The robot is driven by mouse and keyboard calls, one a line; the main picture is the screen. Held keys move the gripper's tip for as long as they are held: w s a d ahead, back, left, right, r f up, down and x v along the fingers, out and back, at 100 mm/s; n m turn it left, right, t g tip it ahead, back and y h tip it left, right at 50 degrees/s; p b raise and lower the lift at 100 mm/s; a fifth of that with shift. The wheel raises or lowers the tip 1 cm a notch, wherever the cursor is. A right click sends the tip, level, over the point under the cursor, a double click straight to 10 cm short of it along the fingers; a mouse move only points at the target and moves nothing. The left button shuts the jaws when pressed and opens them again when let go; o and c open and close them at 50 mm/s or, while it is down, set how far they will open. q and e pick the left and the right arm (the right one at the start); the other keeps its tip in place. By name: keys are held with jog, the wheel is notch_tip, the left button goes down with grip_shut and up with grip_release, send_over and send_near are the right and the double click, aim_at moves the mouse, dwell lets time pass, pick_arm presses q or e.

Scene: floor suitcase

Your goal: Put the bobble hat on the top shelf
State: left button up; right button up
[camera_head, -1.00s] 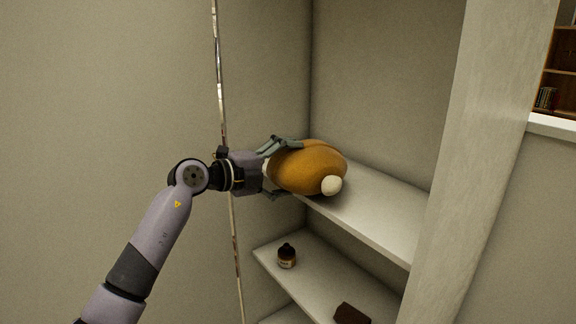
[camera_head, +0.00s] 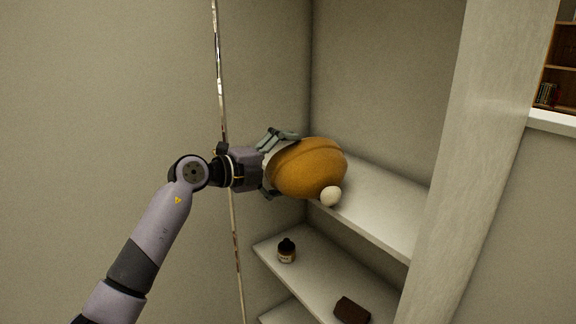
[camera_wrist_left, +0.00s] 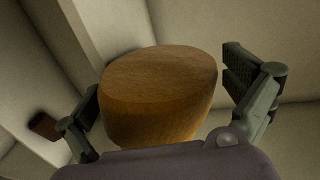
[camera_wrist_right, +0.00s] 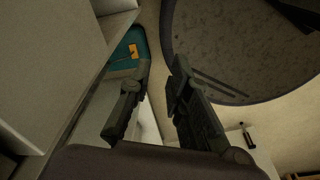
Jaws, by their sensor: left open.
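The bobble hat (camera_head: 308,170) is orange-brown with a white bobble (camera_head: 331,196) at its lower right. It lies at the left front part of the top shelf (camera_head: 385,205), its lower side overlapping the shelf's front edge; I cannot tell how firmly it rests there. My left gripper (camera_head: 275,166) is open at the hat's left end, with one finger above and one below. In the left wrist view the hat (camera_wrist_left: 160,90) sits between the spread fingers, with a gap on the right. My right gripper (camera_wrist_right: 155,78) is open and empty, away from the shelves.
A lower shelf (camera_head: 315,270) holds a small dark bottle (camera_head: 287,251) and a brown block-like item (camera_head: 352,311). A pale upright panel (camera_head: 490,150) bounds the shelves on the right. The top shelf is clear right of the hat. The right wrist view shows a teal item (camera_wrist_right: 125,55) and a round grey rug (camera_wrist_right: 240,50).

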pick_arm(q)
jog(key=b+v, duration=0.4)
jog(key=v, duration=0.8)
